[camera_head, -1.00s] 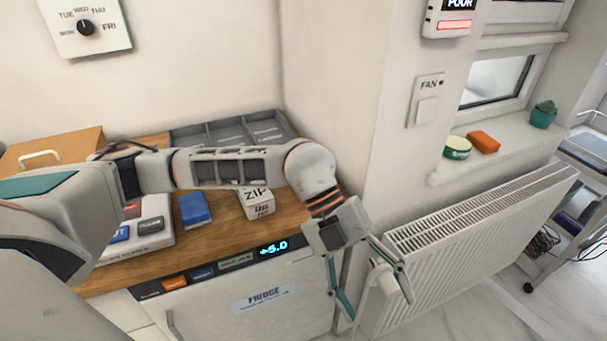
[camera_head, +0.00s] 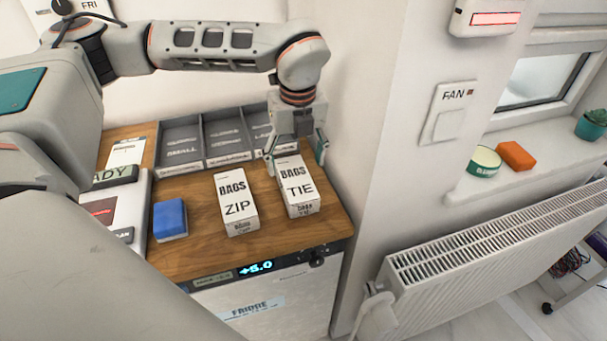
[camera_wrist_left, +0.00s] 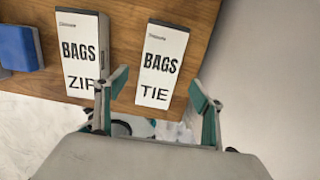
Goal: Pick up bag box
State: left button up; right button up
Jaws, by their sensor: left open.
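Two white bag boxes lie on the wooden top (camera_head: 190,262). The box marked BAGS ZIP (camera_head: 236,203) is on the left and the box marked BAGS TIE (camera_head: 297,187) is on the right, with a gap between them. My left gripper (camera_head: 296,158) is open above the far end of the TIE box, its fingers on either side. In the left wrist view the fingers (camera_wrist_left: 158,98) spread around the near end of the TIE box (camera_wrist_left: 160,66), and the ZIP box (camera_wrist_left: 82,55) is left of them. I cannot tell whether they touch it. My right gripper is not in view.
A blue block (camera_head: 170,219) lies left of the boxes. A grey divided tray (camera_head: 183,160) stands behind them. The wall (camera_head: 350,120) rises close on the right. A radiator (camera_head: 500,240) and a sill with an orange block (camera_head: 515,155) are further right.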

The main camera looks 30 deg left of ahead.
aim_at(295, 177)
pick_arm(q)
jog(key=shift+s+a+f, duration=0.15)
jog(key=shift+s+f, duration=0.1)
jog(key=shift+f, duration=1)
jog(key=f, duration=0.1)
jog(key=f+p, duration=0.1)
jog(key=f, duration=0.1)
jog(key=shift+w+a+f, duration=0.2)
jog(key=shift+w+f, duration=0.05)
jog(key=shift+w, duration=0.15)
jog(key=shift+f, duration=0.5)
jog(key=c, duration=1.4)
jog(key=shift+o, duration=0.2)
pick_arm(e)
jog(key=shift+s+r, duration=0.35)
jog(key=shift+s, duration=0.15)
